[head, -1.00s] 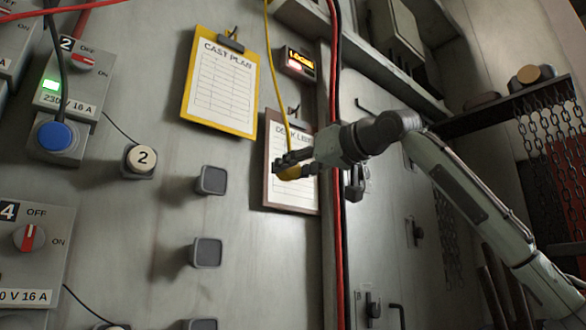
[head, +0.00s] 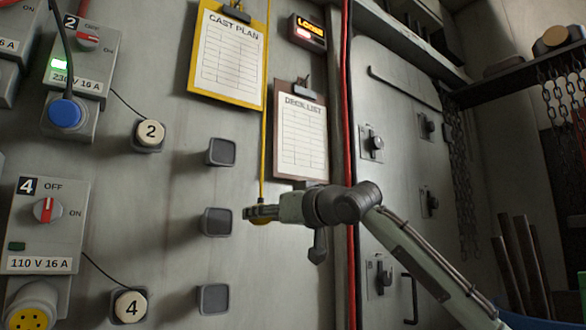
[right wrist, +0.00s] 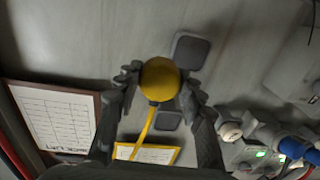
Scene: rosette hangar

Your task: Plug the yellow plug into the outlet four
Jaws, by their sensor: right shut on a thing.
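The yellow plug (head: 261,221) is held by my right gripper (head: 250,213), in front of the grey wall panel. In the right wrist view the round yellow plug (right wrist: 159,78) sits between the two fingers, its yellow cable running from it. Outlet four (head: 45,225) is the grey box at lower left, labelled 4 and 110 V 16 A. Its red switch lever (head: 46,209) stands upright and its small indicator (head: 16,246) is dark. Its yellow socket (head: 33,310) faces out below, partly cut by the frame edge. The gripper is well right of the socket. My left gripper is out of view.
Outlet two (head: 82,60) has a blue plug (head: 65,114) and a lit green light. Round buttons 2 (head: 150,133) and 4 (head: 130,306) and several dark square knobs (head: 216,222) stick out between gripper and outlets. A yellow cable (head: 265,120) hangs past the clipboards.

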